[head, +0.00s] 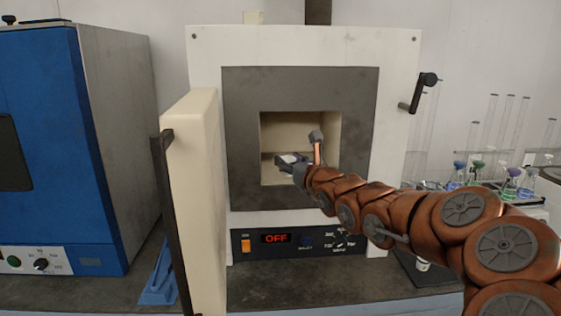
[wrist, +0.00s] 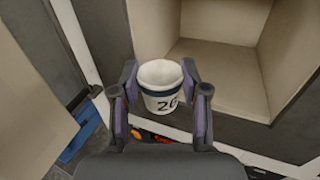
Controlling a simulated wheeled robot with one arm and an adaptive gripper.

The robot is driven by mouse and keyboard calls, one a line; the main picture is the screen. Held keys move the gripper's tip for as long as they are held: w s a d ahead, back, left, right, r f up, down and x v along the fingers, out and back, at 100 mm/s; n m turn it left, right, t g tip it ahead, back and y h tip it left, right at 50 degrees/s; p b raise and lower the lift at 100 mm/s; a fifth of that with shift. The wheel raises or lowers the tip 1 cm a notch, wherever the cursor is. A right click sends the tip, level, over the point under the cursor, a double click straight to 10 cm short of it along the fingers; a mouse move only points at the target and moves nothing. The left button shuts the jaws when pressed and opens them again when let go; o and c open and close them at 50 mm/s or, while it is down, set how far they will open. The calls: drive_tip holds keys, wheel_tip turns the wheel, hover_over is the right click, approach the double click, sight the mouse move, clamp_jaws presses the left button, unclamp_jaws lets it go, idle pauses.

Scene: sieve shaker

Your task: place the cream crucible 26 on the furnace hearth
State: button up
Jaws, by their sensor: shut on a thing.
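The cream crucible 26 (wrist: 162,76) is a small cup with a dark blue band and a dark number on its side, partly cut off at the edge. It stands upright between the fingers of my gripper (wrist: 162,92), which is shut on it; the cup's inside looks empty. In the head view my gripper (head: 291,165) is in front of the furnace opening, with a pale bit of the crucible showing. The furnace (head: 300,45) has its door open, and its cream hearth (wrist: 218,58) is bare in the wrist view, ahead and to the right of the crucible.
The open furnace door (head: 193,200) stands out on the left of the opening. A blue oven (head: 45,150) is further left. The furnace panel reads OFF (head: 276,238). Glassware with coloured flasks (head: 505,175) stands at the right, beyond my arm.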

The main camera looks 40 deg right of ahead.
drive_tip(key=p+x, duration=0.1)
drive_tip(key=x, duration=0.2)
drive_tip(key=d+p+x, duration=0.1)
drive_tip(key=x, duration=0.2)
drive_tip(key=d+p+x, duration=0.1)
drive_tip(key=x, duration=0.3)
drive_tip(key=shift+s+f+p, duration=0.3)
drive_tip(key=shift+s+f, duration=0.05)
drive_tip(key=shift+f, duration=0.05)
drive_tip(key=shift+f+p, duration=0.6)
drive_tip(key=shift+f, duration=1.2)
drive_tip(key=shift+f+b, duration=0.2)
drive_tip(key=shift+b, duration=0.1)
drive_tip(key=o, duration=1.1)
drive_tip(key=shift+o, duration=0.2)
drive_tip(key=shift+r, duration=0.15)
